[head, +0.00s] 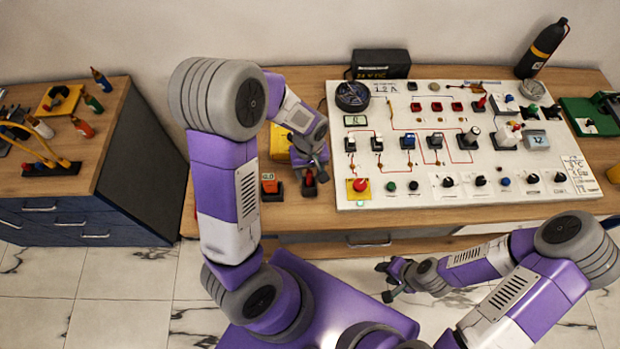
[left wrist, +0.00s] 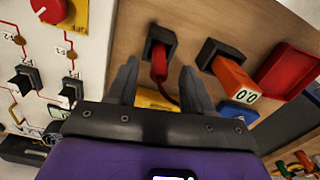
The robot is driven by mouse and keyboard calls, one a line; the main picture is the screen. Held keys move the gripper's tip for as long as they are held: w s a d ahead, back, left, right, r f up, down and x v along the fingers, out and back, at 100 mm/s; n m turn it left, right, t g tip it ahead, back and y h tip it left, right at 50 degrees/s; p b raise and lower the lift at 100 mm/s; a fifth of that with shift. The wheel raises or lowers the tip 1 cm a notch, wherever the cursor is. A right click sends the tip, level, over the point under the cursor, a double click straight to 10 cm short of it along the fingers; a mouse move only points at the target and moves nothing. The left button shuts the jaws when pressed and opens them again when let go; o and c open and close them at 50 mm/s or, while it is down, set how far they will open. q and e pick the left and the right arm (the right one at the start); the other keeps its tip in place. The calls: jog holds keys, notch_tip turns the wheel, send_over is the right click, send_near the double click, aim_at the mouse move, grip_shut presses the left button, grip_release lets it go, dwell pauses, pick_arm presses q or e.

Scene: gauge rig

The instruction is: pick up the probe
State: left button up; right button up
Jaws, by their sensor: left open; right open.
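The red probe (head: 310,178) stands in a dark holder on the wooden bench, left of the white panel. In the left wrist view the probe (left wrist: 160,62) shows with a dark red cable below it. My left gripper (head: 313,168) is open, just above and around the probe in the head view. In the left wrist view its two fingers (left wrist: 158,85) are spread, with the probe between and beyond their tips; I see no contact. My right gripper (head: 386,281) is open and empty, in front of the bench.
An orange handheld meter reading 0.0 (left wrist: 238,82) sits in a dark holder close beside the probe; a red bin (left wrist: 290,70) lies past it. The white panel (head: 420,160) with switches and knobs is close on the other side. A side cabinet (head: 100,170) stands at left.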

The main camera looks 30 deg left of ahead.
aim_at(309, 181)
pick_arm(q)
notch_tip(309, 181, down, 3)
jog(key=shift+r, duration=0.2)
jog(key=shift+w, duration=0.1)
grip_shut()
jog(key=shift+r, duration=0.15)
